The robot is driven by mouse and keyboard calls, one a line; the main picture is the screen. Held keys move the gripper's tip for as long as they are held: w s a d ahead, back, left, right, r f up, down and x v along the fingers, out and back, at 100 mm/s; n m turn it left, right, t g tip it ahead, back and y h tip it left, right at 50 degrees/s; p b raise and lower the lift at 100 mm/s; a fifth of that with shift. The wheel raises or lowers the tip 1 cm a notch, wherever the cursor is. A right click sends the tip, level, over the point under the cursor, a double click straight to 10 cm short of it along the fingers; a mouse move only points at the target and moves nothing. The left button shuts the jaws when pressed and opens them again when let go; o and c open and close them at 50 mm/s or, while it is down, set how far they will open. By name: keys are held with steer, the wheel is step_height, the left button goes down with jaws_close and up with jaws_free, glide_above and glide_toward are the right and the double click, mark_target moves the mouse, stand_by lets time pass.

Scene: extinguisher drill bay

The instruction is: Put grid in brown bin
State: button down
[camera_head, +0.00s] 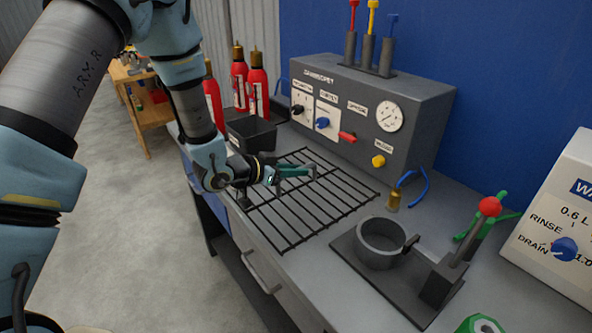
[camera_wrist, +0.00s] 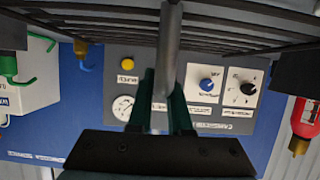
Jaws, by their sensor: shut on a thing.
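The grid (camera_head: 330,207) is a black wire rack of parallel bars, lying roughly level over the grey bench in the head view. Its near-left side reaches the bench's front edge. I cannot tell if it rests on the bench or is slightly above it. My gripper (camera_head: 297,173) is at the grid's far-left part, its teal fingers shut on it. In the wrist view the green fingers (camera_wrist: 163,105) close around a grey bar, with the grid's dark wires (camera_wrist: 235,22) across the top. No brown bin is clearly visible.
A dark open bin (camera_head: 250,133) stands behind my gripper, near several red extinguishers (camera_head: 258,88). A grey control panel (camera_head: 365,112) backs the bench. A round cup on a plate (camera_head: 381,243) is right of the grid. A wooden table (camera_head: 150,112) stands at the far left.

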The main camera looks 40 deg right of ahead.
steer(key=c, duration=0.8)
jaws_free()
steer(key=shift+c, duration=0.2)
steer(key=shift+r, duration=0.1)
steer(key=shift+r+p, duration=0.25)
steer(key=shift+p, duration=0.1)
steer(key=b+v, duration=0.3)
steer(key=v, duration=0.9)
steer(key=w+a+n+t+y, duration=0.45)
steer(key=w+a, duration=0.25)
steer(key=a, duration=0.4)
steer(key=w+a+n+t+y, duration=0.3)
steer(key=w+a+n+y, duration=0.3)
steer(key=a, duration=0.5)
steer(key=s+a+n+g+y, duration=0.1)
steer(key=s+a+n+y, duration=0.1)
steer(key=a, duration=0.9)
steer(key=shift+r+n+g, duration=0.35)
steer(key=shift+n, duration=0.2)
steer(key=shift+o, duration=0.4)
steer(key=s+a+r+n+g, duration=0.1)
steer(key=s+a+n+g, duration=0.2)
steer(key=s+a, duration=0.2)
steer(key=s+y, duration=0.1)
steer(key=s, duration=0.2)
steer(key=shift+n, duration=0.4)
